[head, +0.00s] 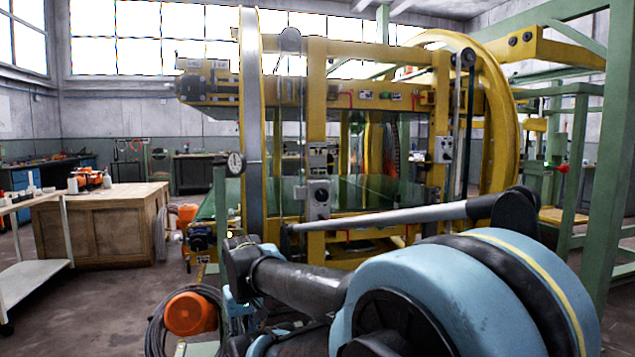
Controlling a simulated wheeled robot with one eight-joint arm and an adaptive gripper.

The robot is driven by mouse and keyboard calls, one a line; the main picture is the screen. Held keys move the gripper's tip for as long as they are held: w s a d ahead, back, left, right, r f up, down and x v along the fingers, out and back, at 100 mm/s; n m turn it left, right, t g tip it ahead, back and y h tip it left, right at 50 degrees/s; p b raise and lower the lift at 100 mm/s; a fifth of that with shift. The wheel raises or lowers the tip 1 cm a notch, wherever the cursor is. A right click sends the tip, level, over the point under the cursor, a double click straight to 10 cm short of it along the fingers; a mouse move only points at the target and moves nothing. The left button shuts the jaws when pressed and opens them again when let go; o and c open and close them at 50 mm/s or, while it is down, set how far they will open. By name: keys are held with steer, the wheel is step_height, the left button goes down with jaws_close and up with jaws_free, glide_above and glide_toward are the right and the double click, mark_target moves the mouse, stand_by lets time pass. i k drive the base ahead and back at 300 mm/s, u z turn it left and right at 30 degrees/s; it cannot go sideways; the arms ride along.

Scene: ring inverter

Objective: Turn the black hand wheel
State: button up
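I cannot make out a black hand wheel with certainty. A small round dark part (320,195) sits on a grey plate on the yellow machine's front post, but I cannot tell whether it is a wheel or a knob. My arm fills the lower right and lower middle of the head view, with large blue joints and dark links, and hides the lower front of the machine. I cannot make out my gripper's fingers, and no contact with a wheel shows.
The yellow ring machine (428,120) stands ahead, with a green bed. A round dial (235,163) is on a post at its left. An orange drum (190,314) and coiled hoses are low at left. A wooden workbench (100,228) stands farther left. Green frame posts (608,150) are at right.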

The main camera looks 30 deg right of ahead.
mark_target(321, 196)
steer(key=z, duration=0.2)
steer(key=i, duration=0.5)
steer(key=z, duration=0.85)
